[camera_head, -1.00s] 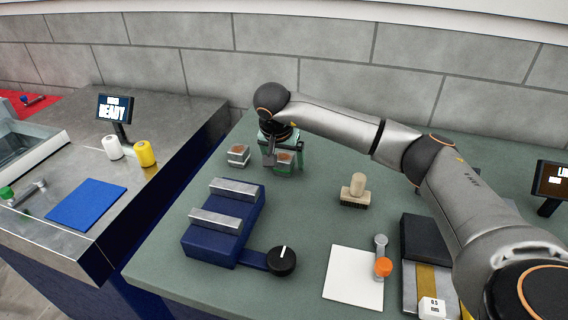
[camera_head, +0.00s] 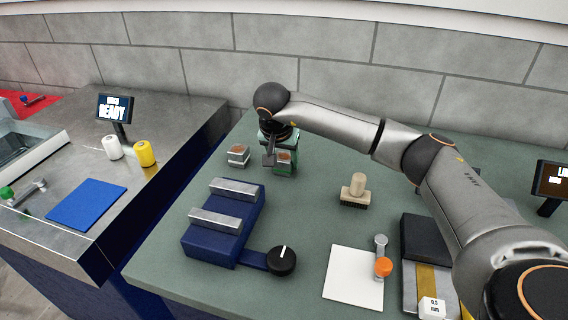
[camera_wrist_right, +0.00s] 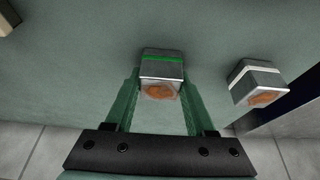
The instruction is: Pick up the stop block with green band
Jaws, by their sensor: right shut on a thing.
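The stop block with green band (camera_wrist_right: 162,68) is a small grey metal block with a green stripe and an orange-brown patch on one face. It also shows in the head view (camera_head: 284,157) at the back of the green-grey table. My right gripper (camera_wrist_right: 161,78) has its green fingers on either side of this block and is shut on it. In the head view the right gripper (camera_head: 278,158) points down at the block, which appears to rest on the table. My left gripper is not in view.
A similar block with a white band (camera_wrist_right: 257,80) stands close beside, at left in the head view (camera_head: 238,155). A blue fixture with two metal bars (camera_head: 225,220) is in front. A wooden-handled brush (camera_head: 356,190) stands to the right.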

